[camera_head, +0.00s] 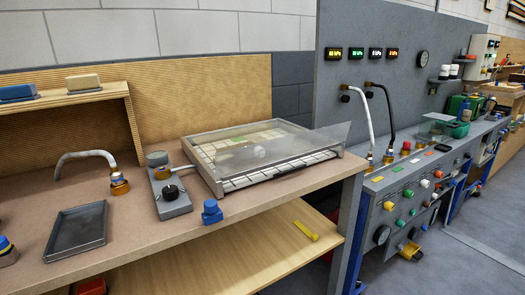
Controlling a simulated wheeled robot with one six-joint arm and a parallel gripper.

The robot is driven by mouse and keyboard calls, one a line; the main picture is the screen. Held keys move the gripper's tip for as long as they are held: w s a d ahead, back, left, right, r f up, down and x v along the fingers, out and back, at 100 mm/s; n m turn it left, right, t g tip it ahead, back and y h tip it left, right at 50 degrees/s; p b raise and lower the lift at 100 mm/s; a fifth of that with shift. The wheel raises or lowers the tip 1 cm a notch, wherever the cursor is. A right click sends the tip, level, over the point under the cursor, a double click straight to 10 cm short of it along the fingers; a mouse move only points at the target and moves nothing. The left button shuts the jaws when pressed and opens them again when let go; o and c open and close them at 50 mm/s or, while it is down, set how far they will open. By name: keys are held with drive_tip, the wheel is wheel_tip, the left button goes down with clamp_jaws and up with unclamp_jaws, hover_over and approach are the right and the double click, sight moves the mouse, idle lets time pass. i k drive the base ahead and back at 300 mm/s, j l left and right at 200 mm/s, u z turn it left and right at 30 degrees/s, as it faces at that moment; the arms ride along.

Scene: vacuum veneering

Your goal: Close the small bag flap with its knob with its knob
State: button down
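The small bag (208,172) is a shallow, grey-framed tray on the brown bench, with a grid of pale tiles inside. A thin translucent flap (318,138) spans it, and its right corner sticks out past the frame's right side, seemingly raised. A pale round spot (259,151) shows near the middle of the flap; I cannot tell whether it is the knob. A greenish patch shows among the tiles. My gripper is not in view.
Left of the bag stands a grey valve block (172,200) with a black knob. A blue-capped fitting (212,212) stands near the bench's front edge. An empty dark tray (76,232) and a hose (84,156) lie left. A control panel (415,205) stands right.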

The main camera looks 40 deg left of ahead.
sight(260, 152)
drive_tip(key=i+l+u, duration=0.15)
drive_tip(key=u, duration=1.45)
drive_tip(key=i+l+u, duration=0.1)
drive_tip(key=l+u, duration=0.3)
drive_tip(key=l, duration=0.15)
drive_tip(key=l+u, duration=0.35)
drive_tip(key=l, duration=0.2)
drive_tip(key=k+l+u, duration=0.1)
drive_tip(key=l+u, duration=0.3)
drive_tip(key=l, duration=0.15)
drive_tip(key=k+l+u, duration=0.15)
drive_tip(key=l+u, duration=0.2)
drive_tip(key=l, duration=0.2)
drive_tip(key=k+l, duration=0.15)
drive_tip(key=l, duration=0.25)
drive_tip(key=k+l, duration=0.15)
drive_tip(key=l, duration=0.25)
drive_tip(key=k+l+u, duration=0.1)
drive_tip(key=l, duration=0.3)
drive_tip(key=k+l, duration=0.2)
drive_tip(key=l, duration=0.2)
drive_tip(key=k+l, duration=0.15)
drive_tip(key=l, duration=0.25)
drive_tip(key=k+l+u, duration=0.1)
drive_tip(key=l, duration=0.3)
drive_tip(key=k+l, duration=0.2)
drive_tip(key=l, duration=0.15)
drive_tip(key=i+l, duration=0.65)
drive_tip(key=i, duration=0.3)
drive_tip(key=u, duration=0.05)
